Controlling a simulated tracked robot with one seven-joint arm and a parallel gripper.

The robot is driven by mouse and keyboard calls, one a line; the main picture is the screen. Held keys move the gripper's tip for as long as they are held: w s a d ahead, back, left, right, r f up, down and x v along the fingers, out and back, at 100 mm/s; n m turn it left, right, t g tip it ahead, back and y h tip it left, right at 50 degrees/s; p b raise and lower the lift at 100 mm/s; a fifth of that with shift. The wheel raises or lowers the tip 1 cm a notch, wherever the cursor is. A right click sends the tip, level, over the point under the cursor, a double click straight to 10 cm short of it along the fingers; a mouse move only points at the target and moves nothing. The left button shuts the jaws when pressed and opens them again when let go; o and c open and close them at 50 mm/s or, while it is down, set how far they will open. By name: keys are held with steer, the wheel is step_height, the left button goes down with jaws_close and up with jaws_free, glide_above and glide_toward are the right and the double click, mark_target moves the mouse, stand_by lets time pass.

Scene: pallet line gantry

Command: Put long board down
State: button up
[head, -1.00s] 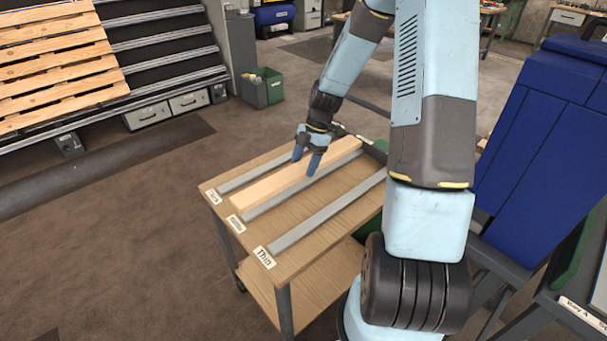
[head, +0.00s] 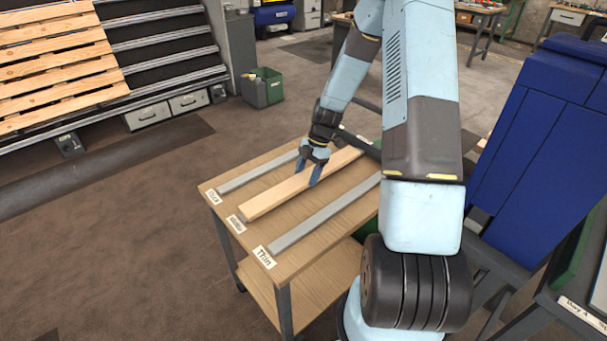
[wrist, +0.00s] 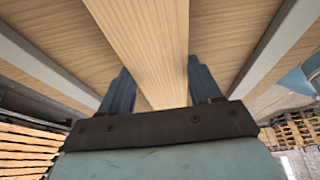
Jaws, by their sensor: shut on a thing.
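A long pale wooden board (head: 280,193) lies lengthwise over the wooden cart top (head: 300,244), between two grey strips. My gripper (head: 308,171) is shut on the board around its middle, with one blue finger on each side. In the wrist view the board (wrist: 150,40) runs between the two fingers (wrist: 160,68). The board is over the middle strip's place and hides that strip. I cannot tell whether it touches the surface below or hangs just above it.
A grey strip lies to the left (head: 255,172) and another to the right (head: 325,214). Labels stand at their near ends; the right one (head: 265,257) reads "Thin". Slatted wooden pallets (head: 55,60) lean at the far left. A blue panel (head: 545,130) stands at the right.

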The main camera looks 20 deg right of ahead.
steer(key=o, duration=1.3)
steer(key=shift+c, duration=0.2)
steer(key=shift+r, duration=0.1)
steer(key=v, duration=1.1)
steer(key=s+a+r+m+t+h, duration=0.15)
steer(key=s+r+m, duration=0.3)
steer(key=r, duration=0.55)
steer(key=s+a+r+m+t+h, duration=0.1)
steer(key=s+a+r+m+t, duration=0.1)
steer(key=s+r+m, duration=0.7)
steer(key=s+a+r+m+t+h, duration=0.1)
steer(key=s+r+m+t, duration=0.3)
steer(key=s+r+m, duration=0.5)
steer(key=s, duration=0.7)
steer(key=shift+a+r+h, duration=0.2)
steer(key=shift+a+h, duration=0.15)
